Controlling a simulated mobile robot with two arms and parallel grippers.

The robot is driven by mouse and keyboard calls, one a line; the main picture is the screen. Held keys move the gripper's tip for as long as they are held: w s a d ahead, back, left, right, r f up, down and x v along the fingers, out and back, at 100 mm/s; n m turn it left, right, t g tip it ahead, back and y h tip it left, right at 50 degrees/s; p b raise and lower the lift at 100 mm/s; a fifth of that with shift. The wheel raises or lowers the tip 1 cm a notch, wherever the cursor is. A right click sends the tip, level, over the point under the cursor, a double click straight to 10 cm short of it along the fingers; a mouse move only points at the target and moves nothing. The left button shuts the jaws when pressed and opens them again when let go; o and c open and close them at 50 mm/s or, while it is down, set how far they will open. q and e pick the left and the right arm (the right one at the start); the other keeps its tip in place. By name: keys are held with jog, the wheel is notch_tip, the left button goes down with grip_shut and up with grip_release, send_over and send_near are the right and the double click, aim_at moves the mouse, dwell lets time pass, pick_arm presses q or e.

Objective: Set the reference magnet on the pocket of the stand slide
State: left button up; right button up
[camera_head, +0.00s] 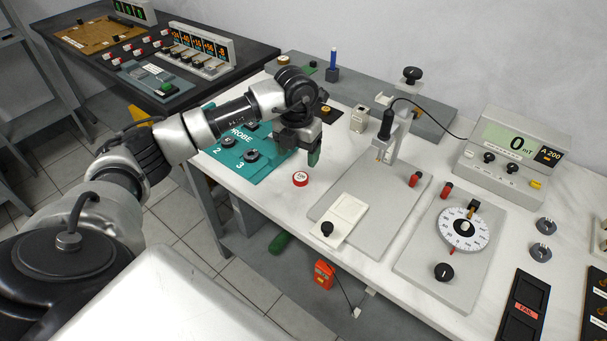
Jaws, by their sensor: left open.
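The reference magnet appears to be the small round red piece with a white labelled top (300,179), lying on the white bench. My left gripper (299,151) is open, pointing down above the bench, a little behind the red piece and apart from it. Nothing shows between its fingers, though the far side is partly hidden. The stand slide (348,209) is a pale plate with a square recess and a black knob (326,229), on the grey stand base (377,225) to the right of the red piece. The recess looks empty. My right gripper is out of view.
A teal PROBE board (266,172) with dark round pieces lies left of the gripper. A probe stand (388,148) rises behind the slide, cabled to a meter (511,150) reading 0. A dial plate (435,265) is at right. Bench between red piece and slide is clear.

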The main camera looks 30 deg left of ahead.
aim_at(301, 177)
pick_arm(q)
notch_tip(301, 177, down, 2)
jog(key=shift+f, duration=0.1)
jog(key=f, duration=0.2)
jog(key=f+p, duration=0.1)
jog(key=f, duration=0.2)
jog(key=shift+w+d, duration=0.1)
jog(key=shift+w, duration=0.1)
jog(key=shift+f, duration=0.25)
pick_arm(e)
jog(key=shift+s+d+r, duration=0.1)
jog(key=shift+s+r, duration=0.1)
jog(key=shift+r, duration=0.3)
pick_arm(q)
jog(key=shift+c, duration=0.3)
jog(key=c, duration=1)
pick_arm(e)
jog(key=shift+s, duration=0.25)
